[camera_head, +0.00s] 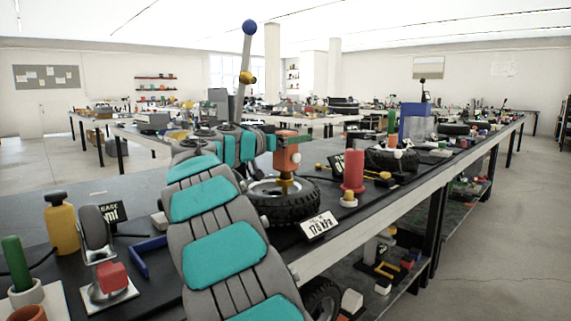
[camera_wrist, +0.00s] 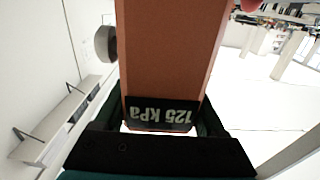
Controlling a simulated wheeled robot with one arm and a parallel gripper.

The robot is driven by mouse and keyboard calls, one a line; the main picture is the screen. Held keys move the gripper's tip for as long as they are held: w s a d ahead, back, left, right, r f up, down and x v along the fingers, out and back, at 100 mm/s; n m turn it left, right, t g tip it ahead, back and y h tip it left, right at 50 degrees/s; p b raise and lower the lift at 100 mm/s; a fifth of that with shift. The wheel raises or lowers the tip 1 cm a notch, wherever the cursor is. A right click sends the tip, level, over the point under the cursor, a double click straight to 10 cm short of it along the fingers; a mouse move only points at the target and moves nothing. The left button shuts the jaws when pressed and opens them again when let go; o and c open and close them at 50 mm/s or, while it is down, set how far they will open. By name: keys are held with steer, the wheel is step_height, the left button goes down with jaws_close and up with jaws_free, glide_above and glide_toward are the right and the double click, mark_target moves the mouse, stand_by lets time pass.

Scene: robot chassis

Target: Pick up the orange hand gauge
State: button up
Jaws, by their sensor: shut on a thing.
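The orange hand gauge (camera_head: 288,156) is upright over the wheel in the head view, with a grey round knob on its side and a yellow lower end. My gripper (camera_head: 272,143) is shut on its upper part from the left. In the wrist view the gauge (camera_wrist: 170,60) fills the middle, with a dark display reading "125 kPa" upside down. The dark fingers of my gripper (camera_wrist: 162,115) stand on both sides of it. I cannot tell whether the gauge's lower end touches the wheel.
A wheel with a black tyre (camera_head: 290,207) lies on the dark bench below the gauge. A red cylinder (camera_head: 353,171) is close on the right. A yellow bottle (camera_head: 61,224) stands far left.

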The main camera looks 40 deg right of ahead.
jaws_close()
steer(key=shift+r, duration=0.15)
